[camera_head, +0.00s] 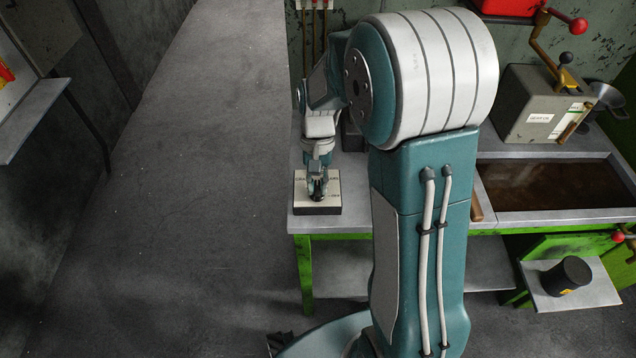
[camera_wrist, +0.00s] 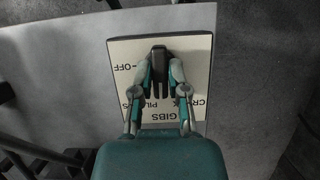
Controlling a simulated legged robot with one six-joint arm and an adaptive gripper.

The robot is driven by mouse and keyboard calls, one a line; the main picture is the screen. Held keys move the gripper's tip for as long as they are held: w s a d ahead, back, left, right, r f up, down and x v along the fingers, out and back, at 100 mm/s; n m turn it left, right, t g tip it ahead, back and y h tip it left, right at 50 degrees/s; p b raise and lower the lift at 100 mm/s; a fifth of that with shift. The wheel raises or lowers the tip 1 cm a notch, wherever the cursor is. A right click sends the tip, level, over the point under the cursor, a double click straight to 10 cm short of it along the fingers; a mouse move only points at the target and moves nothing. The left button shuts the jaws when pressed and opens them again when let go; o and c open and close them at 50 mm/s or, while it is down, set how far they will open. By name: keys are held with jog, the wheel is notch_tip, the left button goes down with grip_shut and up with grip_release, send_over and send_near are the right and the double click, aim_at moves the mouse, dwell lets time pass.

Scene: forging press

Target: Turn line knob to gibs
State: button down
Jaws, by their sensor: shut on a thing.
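The line knob is a black knob (camera_wrist: 158,54) on a cream label plate (camera_wrist: 195,60) with a dark border. In the wrist view, OFF reads at the plate's left, GIBS at its lower edge, and partly covered words starting PIL and CR lie beside the fingers. My gripper (camera_wrist: 160,78) is shut on the knob from above, with a finger on either side. The fingers hide much of the knob, so I cannot tell which label it points to. In the head view, the cream-topped box (camera_head: 305,204) sits at the bench's front left corner under my gripper (camera_head: 318,186).
The grey bench top (camera_head: 350,222) has a sunken brown-filled tray (camera_head: 550,185) at right. A grey box with a crank (camera_head: 525,105) stands behind it. A dark cylinder (camera_head: 566,275) rests on a low shelf. The floor at left is clear.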

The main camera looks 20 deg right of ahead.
jog(key=shift+s+a, duration=0.1)
jog(key=shift+s, duration=0.1)
dwell(0.3)
jog(key=c, duration=0.6)
grip_release()
jog(key=shift+c, duration=0.2)
jog(key=shift+a, duration=0.1)
jog(key=shift+w, duration=0.1)
jog(key=shift+r, duration=0.15)
jog(key=v, duration=1.1)
jog(key=shift+w+r, duration=0.2)
jog(key=shift+r, duration=0.1)
